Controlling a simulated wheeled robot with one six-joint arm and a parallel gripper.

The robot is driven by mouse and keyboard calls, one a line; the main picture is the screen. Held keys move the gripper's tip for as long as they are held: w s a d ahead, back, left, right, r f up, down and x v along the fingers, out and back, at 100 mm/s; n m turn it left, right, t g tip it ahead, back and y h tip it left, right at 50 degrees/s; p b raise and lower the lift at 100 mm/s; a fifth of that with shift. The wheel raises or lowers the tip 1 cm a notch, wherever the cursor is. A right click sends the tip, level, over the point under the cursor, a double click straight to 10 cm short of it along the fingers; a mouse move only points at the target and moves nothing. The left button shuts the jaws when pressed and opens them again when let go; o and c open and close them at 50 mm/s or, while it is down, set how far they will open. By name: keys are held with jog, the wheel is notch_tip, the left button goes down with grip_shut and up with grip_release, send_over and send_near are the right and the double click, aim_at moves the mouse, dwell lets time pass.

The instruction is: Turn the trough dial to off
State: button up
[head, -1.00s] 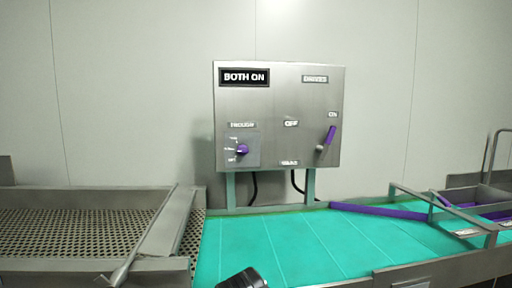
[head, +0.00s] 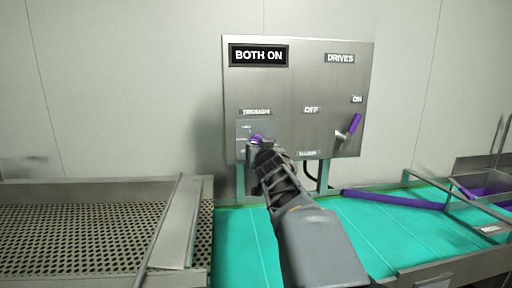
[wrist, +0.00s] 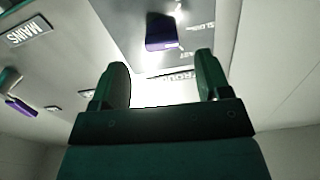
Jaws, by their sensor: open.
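The trough dial (head: 256,139) is a small purple knob at the lower left of a steel control panel (head: 300,80), under the TROUGH label. In the head view my gripper (head: 262,158) is just in front of and below it, hiding its lower part and some of its markings. In the wrist view the purple dial (wrist: 161,32) shows beyond the two fingertips, in line with the gap between them. My gripper (wrist: 161,85) is open and nothing is between its fingers; I cannot see any contact with the dial. The dial's exact setting is too blurred to read.
The panel's display (head: 258,55) reads BOTH ON. A purple DRIVES lever (head: 354,124) is at the panel's right, tilted toward ON. A green conveyor (head: 240,240) lies below the panel, and a perforated metal trough (head: 70,235) is at the left.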

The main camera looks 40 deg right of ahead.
aim_at(258, 143)
jog(key=shift+x, duration=3.1)
jog(key=c, duration=0.9)
jog(key=shift+n, duration=0.3)
jog(key=n, duration=0.4)
jog(key=shift+s+n, duration=0.1)
jog(key=shift+n, duration=0.2)
jog(key=shift+d+r+n, duration=0.1)
jog(key=shift+n, duration=2.3)
